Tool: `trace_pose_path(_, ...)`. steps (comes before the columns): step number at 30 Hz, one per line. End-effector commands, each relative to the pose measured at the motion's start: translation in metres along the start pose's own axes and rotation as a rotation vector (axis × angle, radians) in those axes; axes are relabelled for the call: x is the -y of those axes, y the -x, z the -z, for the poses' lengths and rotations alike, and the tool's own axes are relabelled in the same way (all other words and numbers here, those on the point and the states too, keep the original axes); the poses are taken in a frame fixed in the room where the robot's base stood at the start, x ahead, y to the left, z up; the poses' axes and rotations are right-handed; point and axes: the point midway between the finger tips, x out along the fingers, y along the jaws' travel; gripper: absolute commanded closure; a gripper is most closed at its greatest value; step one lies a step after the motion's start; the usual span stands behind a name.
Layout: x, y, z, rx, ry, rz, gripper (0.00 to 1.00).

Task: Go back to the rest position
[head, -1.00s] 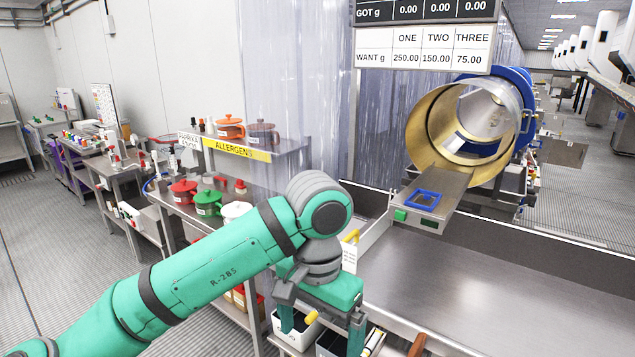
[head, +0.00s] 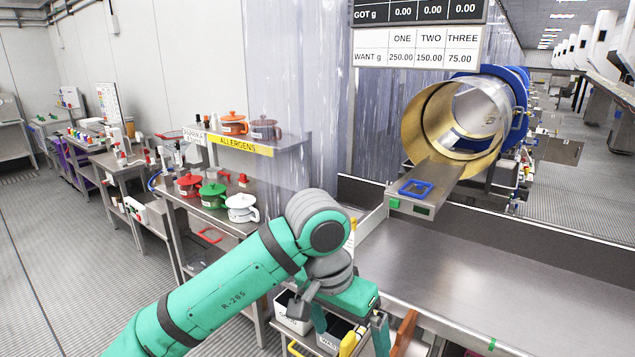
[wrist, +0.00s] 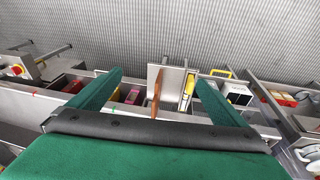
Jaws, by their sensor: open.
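My green arm (head: 245,285) reaches from the lower left to the middle of the head view. My gripper (head: 350,328) hangs at its end, pointing down beside the near end of the steel counter. In the wrist view my gripper (wrist: 160,82) has its two fingers wide apart with nothing held between them. Below and beyond the fingers are a brown upright piece (wrist: 157,95), a yellow piece (wrist: 188,88) and a white bin (wrist: 238,94).
A steel counter (head: 470,275) fills the right side. Red, green and white pots (head: 241,208) stand on a shelf at left. The grey floor (head: 60,260) is open at left.

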Motion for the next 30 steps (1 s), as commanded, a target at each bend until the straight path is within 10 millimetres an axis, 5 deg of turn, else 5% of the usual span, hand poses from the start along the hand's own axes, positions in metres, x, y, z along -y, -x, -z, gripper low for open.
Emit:
trace_pose_path(18,-0.085,-0.049,0.109,-0.579,-0.003,-0.397,0.03)
trace_pose_path(30,-0.102,-0.060,0.148,-0.962,0.157,-0.578,0.03)
